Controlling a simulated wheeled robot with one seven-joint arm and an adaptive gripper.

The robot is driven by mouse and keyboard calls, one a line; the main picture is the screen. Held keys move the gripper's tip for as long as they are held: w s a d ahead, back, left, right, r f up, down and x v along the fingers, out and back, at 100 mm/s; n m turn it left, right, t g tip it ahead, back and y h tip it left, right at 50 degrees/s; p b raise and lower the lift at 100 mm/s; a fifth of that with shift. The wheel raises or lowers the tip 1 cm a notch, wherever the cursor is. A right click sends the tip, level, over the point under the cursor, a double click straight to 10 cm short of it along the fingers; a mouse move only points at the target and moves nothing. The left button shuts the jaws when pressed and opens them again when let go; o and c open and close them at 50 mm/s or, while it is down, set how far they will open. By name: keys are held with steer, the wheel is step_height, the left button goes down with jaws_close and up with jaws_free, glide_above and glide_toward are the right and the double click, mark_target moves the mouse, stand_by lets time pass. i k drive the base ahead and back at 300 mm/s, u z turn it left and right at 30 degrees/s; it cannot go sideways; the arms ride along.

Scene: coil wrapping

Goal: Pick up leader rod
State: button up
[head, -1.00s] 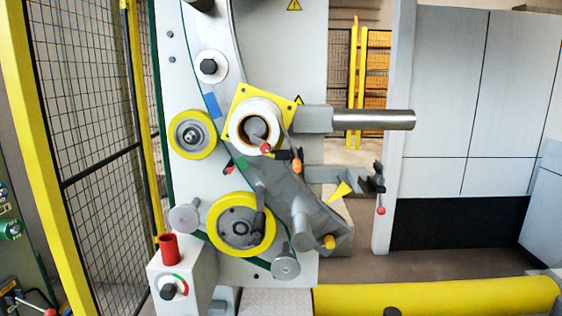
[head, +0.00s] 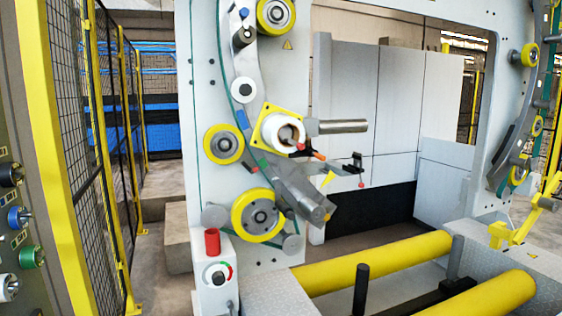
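No part can be told for sure as the leader rod in the head view. A red upright cylinder (head: 212,243), like a cup or holder, stands on the white box (head: 224,292) at the lower left of the machine; no rod shows sticking out of it. A grey metal bar (head: 343,127) juts right from behind the yellow square plate (head: 268,114) with a white roll (head: 271,134). Small red-tipped levers (head: 319,156) sit below the roll. My gripper is not in view.
A mesh fence (head: 67,140) stands at left, beside a panel with coloured knobs (head: 20,217). The machine's ring frame (head: 535,100) continues at right.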

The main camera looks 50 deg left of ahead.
mark_target(322, 157)
steer(key=k, duration=0.4)
steer(key=u, duration=1.15)
steer(key=i, duration=0.6)
steer(key=z, duration=0.05)
